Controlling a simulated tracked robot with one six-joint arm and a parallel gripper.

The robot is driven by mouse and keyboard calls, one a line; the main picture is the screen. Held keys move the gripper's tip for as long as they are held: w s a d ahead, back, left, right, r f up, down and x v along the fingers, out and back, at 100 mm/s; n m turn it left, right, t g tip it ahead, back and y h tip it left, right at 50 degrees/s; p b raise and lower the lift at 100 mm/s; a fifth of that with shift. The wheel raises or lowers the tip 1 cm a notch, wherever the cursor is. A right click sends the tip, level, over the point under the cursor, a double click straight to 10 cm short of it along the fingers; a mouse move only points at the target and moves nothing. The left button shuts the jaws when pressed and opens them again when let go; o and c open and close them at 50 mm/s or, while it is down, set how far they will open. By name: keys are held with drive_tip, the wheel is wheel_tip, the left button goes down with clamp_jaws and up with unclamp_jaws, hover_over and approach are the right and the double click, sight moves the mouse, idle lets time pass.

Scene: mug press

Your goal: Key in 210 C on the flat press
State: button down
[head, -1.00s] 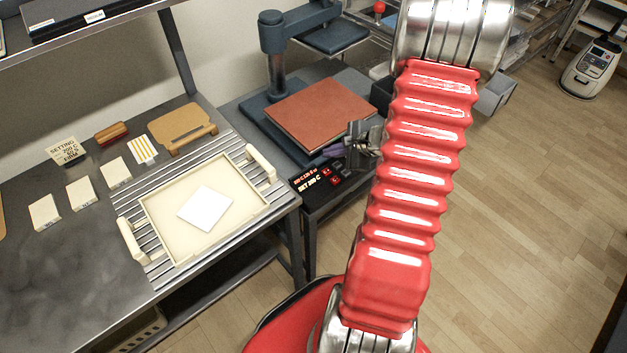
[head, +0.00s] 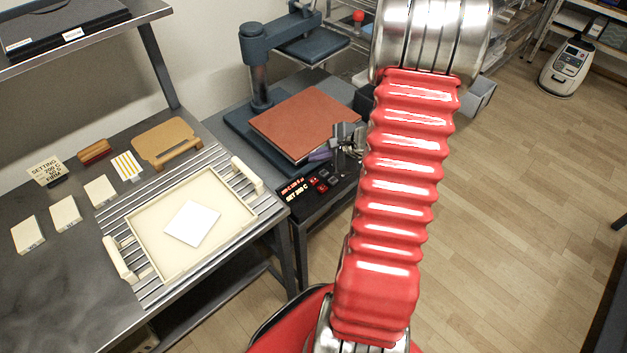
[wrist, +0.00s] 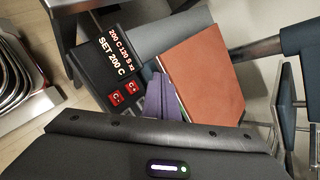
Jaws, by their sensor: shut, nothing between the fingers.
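The flat press has a reddish-brown pad (head: 312,120) on a dark blue base, with its upper plate (head: 313,46) swung away behind. Its black control panel (head: 318,188) is at the front. In the wrist view the panel's display (wrist: 118,55) reads "SET 200 C", with a line "200 C 120 S x2" beside it. Red keys (wrist: 117,98) sit beside the display; the two in the wrist view carry white marks, and other keys are hidden there. My gripper (head: 320,155) is shut and empty, its purple fingertips (wrist: 160,97) just above the keys' pad-side edge, apparently not touching a key.
A steel table at the left holds a cream tray (head: 150,257) with a white square (head: 192,223), several pale blocks, and a setting card (head: 48,170) with small text. A tan stand (head: 168,143) is behind.

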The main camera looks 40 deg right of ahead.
drive_tip(key=shift+f, duration=3.65)
drive_tip(key=shift+f, duration=0.2)
drive_tip(key=shift+f, duration=0.2)
drive_tip(key=shift+f, duration=0.45)
drive_tip(key=shift+r, duration=0.1)
idle(0.3)
drive_tip(key=shift+r, duration=0.8)
drive_tip(key=shift+r, duration=2.5)
